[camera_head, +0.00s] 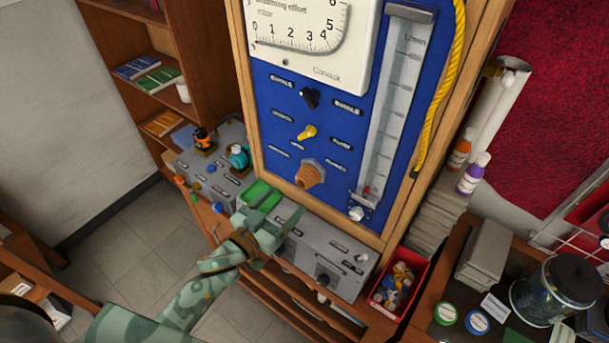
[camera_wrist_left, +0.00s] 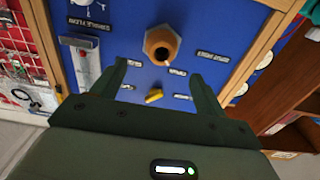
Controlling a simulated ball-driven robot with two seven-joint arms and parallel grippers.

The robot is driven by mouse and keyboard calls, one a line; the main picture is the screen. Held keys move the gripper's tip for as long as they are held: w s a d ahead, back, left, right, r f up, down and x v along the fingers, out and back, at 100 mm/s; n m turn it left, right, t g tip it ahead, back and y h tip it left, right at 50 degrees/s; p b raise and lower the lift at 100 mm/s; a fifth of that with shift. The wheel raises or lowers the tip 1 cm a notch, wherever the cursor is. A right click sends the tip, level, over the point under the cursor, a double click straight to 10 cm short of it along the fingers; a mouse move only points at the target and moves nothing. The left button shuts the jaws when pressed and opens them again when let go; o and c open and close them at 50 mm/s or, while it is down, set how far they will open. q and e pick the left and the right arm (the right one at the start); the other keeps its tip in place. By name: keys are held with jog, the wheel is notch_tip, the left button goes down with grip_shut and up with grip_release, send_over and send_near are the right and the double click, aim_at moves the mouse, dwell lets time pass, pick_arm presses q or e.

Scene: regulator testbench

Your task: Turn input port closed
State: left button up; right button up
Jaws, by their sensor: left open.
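The blue regulator panel (camera_head: 275,152) stands upright in a wooden frame. It carries a black knob (camera_head: 310,97), a yellow lever knob (camera_head: 307,132) and a copper-coloured round port (camera_head: 310,173), one below another. The small labels are too blurred to tell which is the input port. My left gripper (camera_head: 272,212) is open and empty, below and in front of the panel, apart from it. In the left wrist view the panel appears inverted, with the copper port (camera_wrist_left: 161,45) above the yellow knob (camera_wrist_left: 155,96), which shows between the open fingers. My right gripper is not in view.
Grey control boxes (camera_head: 325,250) sit on the wooden bench below the panel. A red bin (camera_head: 380,305) of small parts stands right of them. A clear flow tube (camera_head: 390,110) and a yellow rope (camera_head: 440,85) run along the panel's right side. Bottles (camera_head: 472,173) stand further right.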

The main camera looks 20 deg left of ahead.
aim_at(301, 183)
pick_arm(q)
jog(key=x, duration=1)
jog(key=shift+a+f, duration=0.1)
jog(key=shift+f, duration=0.05)
jog(key=shift+c, duration=0.2)
jog(key=c, duration=0.9)
